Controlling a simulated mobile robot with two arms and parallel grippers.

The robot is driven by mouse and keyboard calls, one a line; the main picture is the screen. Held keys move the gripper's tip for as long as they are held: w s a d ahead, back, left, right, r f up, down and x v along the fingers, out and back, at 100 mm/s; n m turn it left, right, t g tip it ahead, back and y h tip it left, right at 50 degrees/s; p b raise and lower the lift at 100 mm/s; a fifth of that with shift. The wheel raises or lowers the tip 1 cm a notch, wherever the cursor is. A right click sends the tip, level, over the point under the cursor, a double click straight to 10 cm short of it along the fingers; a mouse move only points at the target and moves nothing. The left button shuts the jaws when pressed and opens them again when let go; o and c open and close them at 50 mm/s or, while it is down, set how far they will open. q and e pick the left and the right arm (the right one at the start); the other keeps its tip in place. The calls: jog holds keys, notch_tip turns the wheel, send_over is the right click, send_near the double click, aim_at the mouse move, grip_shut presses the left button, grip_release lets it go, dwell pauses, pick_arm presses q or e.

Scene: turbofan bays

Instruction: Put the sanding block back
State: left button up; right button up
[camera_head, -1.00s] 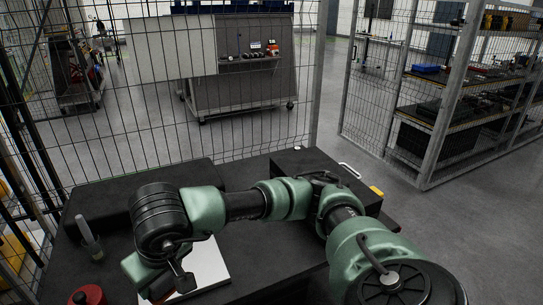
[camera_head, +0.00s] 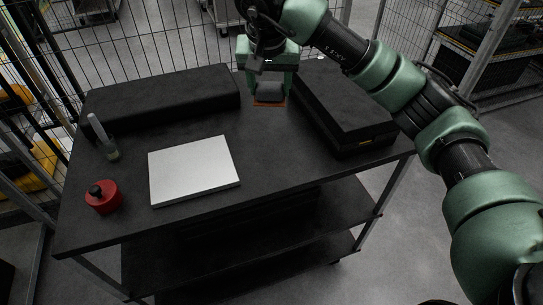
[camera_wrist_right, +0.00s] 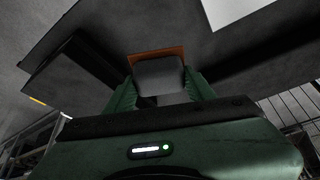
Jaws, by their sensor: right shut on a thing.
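The sanding block (camera_head: 269,95) has a dark grey body on an orange-brown base. My right gripper (camera_head: 268,86) is shut on it, with green fingers on both sides, near the back of the black cart top (camera_head: 190,125). In the right wrist view the block (camera_wrist_right: 160,76) sits between the fingers of the gripper (camera_wrist_right: 158,92), with its orange-brown edge showing beyond. I cannot tell for sure whether its base touches the cart top or hangs a little above it. My left gripper is not in view.
A long black case (camera_head: 160,98) lies at the back left, a black box (camera_head: 345,110) on the right. The cart top between panel and box is clear.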

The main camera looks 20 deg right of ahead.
notch_tip(320, 180, down, 15)
jog(key=p, duration=0.3)
jog(key=shift+p, duration=0.3)
notch_tip(320, 180, down, 4)
jog(key=shift+r+p, duration=0.2)
jog(key=shift+p, duration=0.25)
jog(key=shift+f, duration=0.35)
jog(key=shift+f, duration=0.2)
jog(key=o, duration=1.2)
jog(key=shift+r, duration=0.1)
